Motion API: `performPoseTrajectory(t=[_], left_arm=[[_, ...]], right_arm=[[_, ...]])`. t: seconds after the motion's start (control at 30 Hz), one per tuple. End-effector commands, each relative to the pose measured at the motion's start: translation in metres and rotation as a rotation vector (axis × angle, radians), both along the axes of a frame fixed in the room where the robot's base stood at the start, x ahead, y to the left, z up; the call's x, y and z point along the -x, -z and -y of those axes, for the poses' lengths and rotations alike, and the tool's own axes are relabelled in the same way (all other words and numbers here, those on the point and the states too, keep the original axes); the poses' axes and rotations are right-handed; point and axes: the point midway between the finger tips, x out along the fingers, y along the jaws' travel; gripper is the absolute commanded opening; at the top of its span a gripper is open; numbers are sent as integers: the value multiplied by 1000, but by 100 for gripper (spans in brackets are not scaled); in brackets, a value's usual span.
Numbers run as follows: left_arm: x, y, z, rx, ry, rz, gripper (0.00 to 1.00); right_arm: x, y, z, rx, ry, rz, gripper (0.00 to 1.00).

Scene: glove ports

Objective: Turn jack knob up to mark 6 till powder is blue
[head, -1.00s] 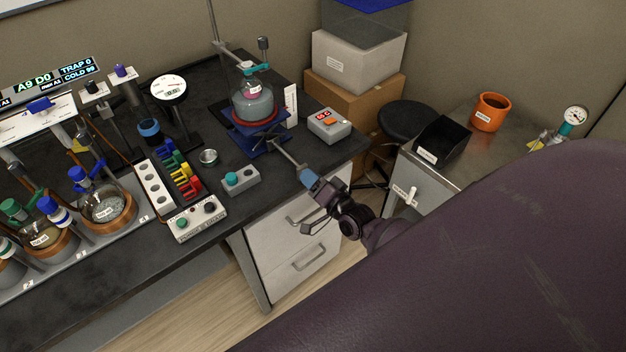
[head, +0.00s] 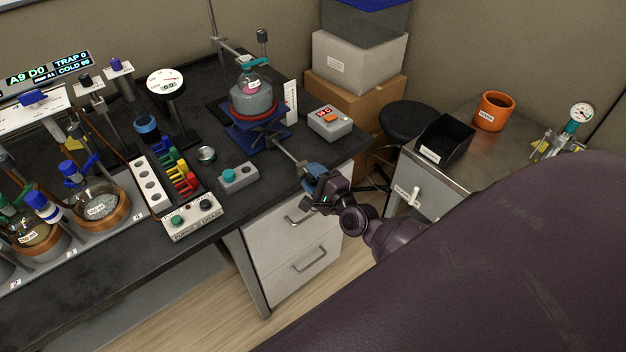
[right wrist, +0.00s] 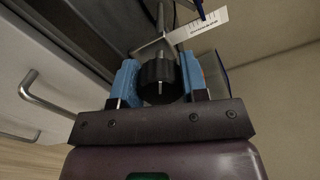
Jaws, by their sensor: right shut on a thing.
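The blue lab jack (head: 258,138) stands near the bench's right end, with a rod (head: 287,155) reaching out to the front right. On it, a round flask (head: 252,98) sits over a reddish ring; its contents look grey. A white upright scale (head: 291,101) stands beside the jack; it also shows in the right wrist view (right wrist: 205,27), its marks too small to read. My right gripper (head: 311,176) is at the rod's end. In the right wrist view its blue fingers (right wrist: 158,82) are shut on the black jack knob (right wrist: 157,72). My left gripper is out of view.
A grey control box (head: 329,122) with a red display stands right of the jack. A teal-button box (head: 239,177) and a purge/drain box (head: 192,217) lie to the left. Drawers (head: 290,240) are under the bench edge, a black stool (head: 407,120) behind.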

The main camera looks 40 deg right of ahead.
Motion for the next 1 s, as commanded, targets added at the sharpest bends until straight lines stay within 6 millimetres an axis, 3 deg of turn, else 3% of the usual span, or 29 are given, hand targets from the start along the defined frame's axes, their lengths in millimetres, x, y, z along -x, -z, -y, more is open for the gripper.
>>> performPoseTrajectory(t=[0.43,1.0], left_arm=[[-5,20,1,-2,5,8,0],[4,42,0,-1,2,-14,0]], right_arm=[[0,3,-1,-427,0,-36,17],[0,1,0,-945,1,-76,17]])
